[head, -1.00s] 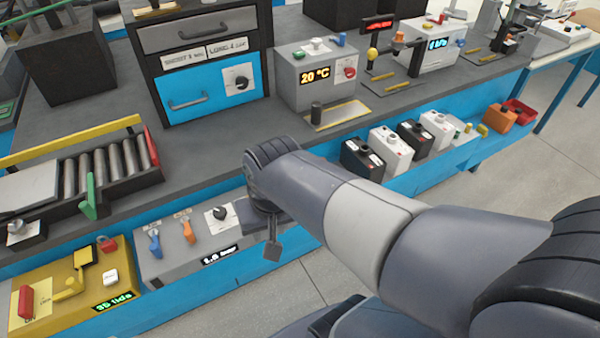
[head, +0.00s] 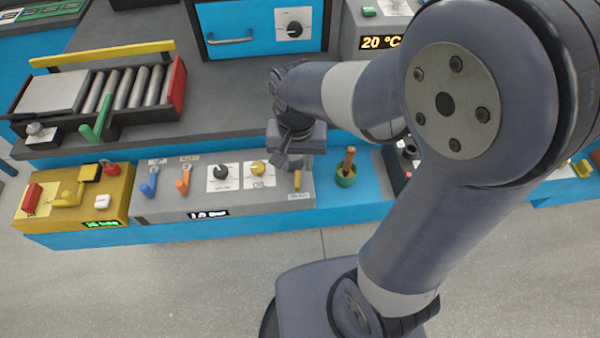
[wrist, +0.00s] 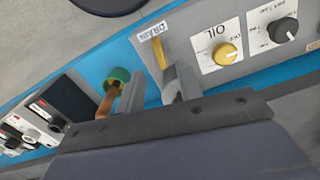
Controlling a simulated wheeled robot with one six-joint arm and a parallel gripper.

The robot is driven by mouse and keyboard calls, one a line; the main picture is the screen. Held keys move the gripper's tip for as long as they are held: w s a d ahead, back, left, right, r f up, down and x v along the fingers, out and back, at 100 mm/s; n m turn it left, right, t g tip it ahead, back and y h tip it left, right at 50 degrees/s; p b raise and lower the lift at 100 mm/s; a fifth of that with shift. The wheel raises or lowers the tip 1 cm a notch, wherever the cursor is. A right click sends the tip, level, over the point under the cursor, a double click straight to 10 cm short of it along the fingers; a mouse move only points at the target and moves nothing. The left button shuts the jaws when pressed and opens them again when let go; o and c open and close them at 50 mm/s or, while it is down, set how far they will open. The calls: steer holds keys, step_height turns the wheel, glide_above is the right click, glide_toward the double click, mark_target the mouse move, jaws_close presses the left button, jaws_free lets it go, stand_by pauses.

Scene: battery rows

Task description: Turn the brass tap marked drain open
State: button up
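The brass tap (head: 297,181) stands at the right end of the grey control panel (head: 170,206), above a small white label. In the wrist view the label (wrist: 153,30) reads DRAIN and the brass tap (wrist: 159,50) shows just beyond the fingers. My gripper (head: 290,161) hangs just above and behind the tap in the head view. In the wrist view my gripper (wrist: 155,84) has its two fingers apart, with the tap's lower end near the right finger. I cannot tell whether they touch. The tap's base is partly hidden by the right finger.
A yellow knob (head: 258,169) marked OIL and a black knob (head: 221,172) sit left of the tap. A green pot (head: 345,177) with a brown handle stands close on its right. Blue and orange levers (head: 183,181) are further left.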

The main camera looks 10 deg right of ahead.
mark_target(297, 178)
step_height(297, 178, down, 6)
steer(key=shift+f+b, duration=0.15)
steer(key=shift+b, duration=0.2)
steer(key=shift+c, duration=0.2)
jaws_close()
